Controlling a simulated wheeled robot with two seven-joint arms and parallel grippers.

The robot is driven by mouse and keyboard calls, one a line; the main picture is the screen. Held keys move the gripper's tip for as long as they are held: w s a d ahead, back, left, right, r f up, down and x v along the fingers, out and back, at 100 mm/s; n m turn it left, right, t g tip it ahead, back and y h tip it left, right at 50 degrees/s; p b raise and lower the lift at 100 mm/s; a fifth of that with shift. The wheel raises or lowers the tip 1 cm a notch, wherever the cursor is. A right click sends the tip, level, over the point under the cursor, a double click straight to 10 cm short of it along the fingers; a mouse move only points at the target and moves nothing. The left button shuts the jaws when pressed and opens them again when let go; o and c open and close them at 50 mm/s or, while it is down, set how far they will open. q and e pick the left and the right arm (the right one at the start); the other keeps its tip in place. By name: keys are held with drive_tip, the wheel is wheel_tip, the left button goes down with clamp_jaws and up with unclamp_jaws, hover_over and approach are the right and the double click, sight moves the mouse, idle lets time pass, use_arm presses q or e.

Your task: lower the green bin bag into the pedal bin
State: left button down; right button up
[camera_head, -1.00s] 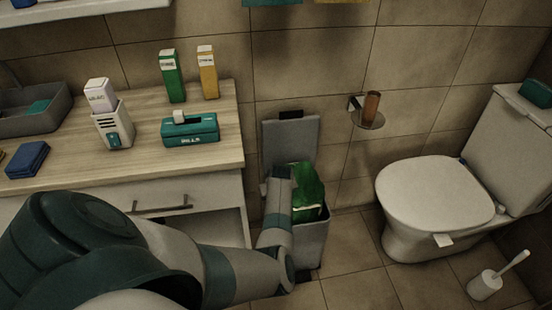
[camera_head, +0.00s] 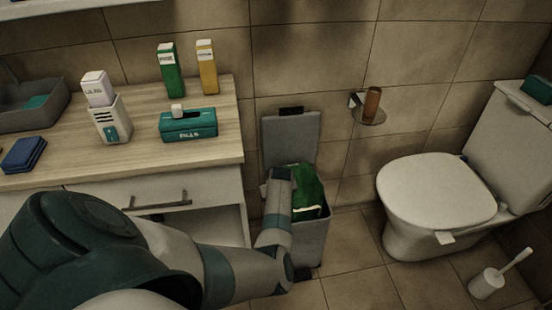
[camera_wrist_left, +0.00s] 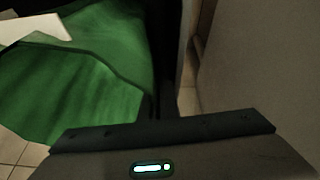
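The green bin bag (camera_head: 308,188) is at the mouth of the grey pedal bin (camera_head: 313,240), its upper part showing above the rim and its lower part hidden inside. The bin's lid (camera_head: 290,132) stands open against the wall. My left gripper (camera_head: 281,176) is at the left side of the bag, over the bin's left edge. Its fingers are hidden in the head view. In the left wrist view the green bag (camera_wrist_left: 75,95) fills the upper left, close to the camera, and I cannot tell whether the fingers grip it. My right gripper is out of view.
A wooden-topped cabinet (camera_head: 120,155) with a drawer handle stands left of the bin. A toilet (camera_head: 435,195) stands to the right, with a brush (camera_head: 490,282) beside it. A wall holder (camera_head: 368,114) is above right of the bin. Tiled floor between bin and toilet is clear.

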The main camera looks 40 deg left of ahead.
use_arm(q)
drive_tip(key=shift+f, duration=0.35)
drive_tip(key=c, duration=1.9)
unclamp_jaws()
drive_tip(key=shift+c, duration=0.2)
drive_tip(key=shift+o, duration=0.5)
drive_tip(key=shift+s, duration=0.1)
drive_tip(key=shift+o, duration=1.1)
drive_tip(key=shift+s+f, duration=0.1)
drive_tip(key=shift+f, duration=0.05)
